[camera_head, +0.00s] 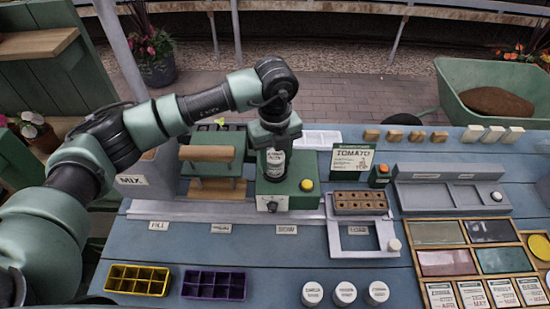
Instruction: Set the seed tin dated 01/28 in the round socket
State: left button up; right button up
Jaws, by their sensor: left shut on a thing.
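My left gripper (275,146) points down and is shut on a small tin (275,165) with a pale label and dark band. The label is too small to read, so I cannot tell its date. The round socket is not visible; the tin and gripper cover that part of the box. I cannot tell whether the tin touches the box. White-lidded tins stand at the front edge: a left one (312,294), a middle one (345,293) and a right one (379,291). My right gripper is not in view.
A wooden-handled press (208,154) stands left of the box. A TOMATO sign (352,162) and a brown block with holes (359,203) are to its right. Yellow (137,280) and purple (214,285) cell trays lie in front.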

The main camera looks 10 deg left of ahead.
pick_arm(q)
jog(key=shift+f+b, duration=0.4)
jog(key=shift+f, duration=0.1)
jog(key=o, duration=1.4)
jog(key=shift+o, duration=0.2)
jog(key=o, duration=0.5)
jog(key=shift+r, duration=0.15)
jog(key=shift+r+p, duration=2.15)
jog(key=shift+r, duration=1.75)
